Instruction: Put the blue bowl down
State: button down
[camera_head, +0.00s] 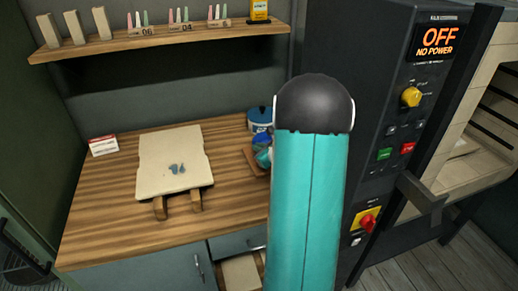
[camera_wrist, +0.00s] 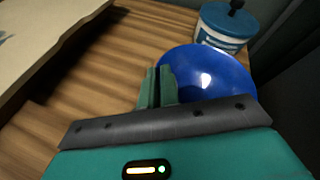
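The blue bowl (camera_wrist: 212,75) is glossy and round, and it fills the middle right of the wrist view. My gripper (camera_wrist: 158,86) has its two green fingers close together at the bowl's left rim, with the rim seemingly pinched between them. The bowl's lower part is hidden behind my gripper body, so I cannot tell whether it touches the surface below. In the head view only a small blue part of the bowl (camera_head: 262,139) shows beside my arm, above the right side of the wooden counter (camera_head: 110,215).
A blue and white tub (camera_wrist: 224,28) stands just behind the bowl. A pale board (camera_head: 172,150) lies on the counter to the left, with small blue-grey pieces on it. A shelf (camera_head: 160,38) runs above. A dark kiln panel (camera_head: 400,120) stands to the right.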

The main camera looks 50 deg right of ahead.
jog(key=shift+f, duration=0.2)
jog(key=shift+w+f, duration=0.15)
jog(key=c, duration=1.6)
grip_release()
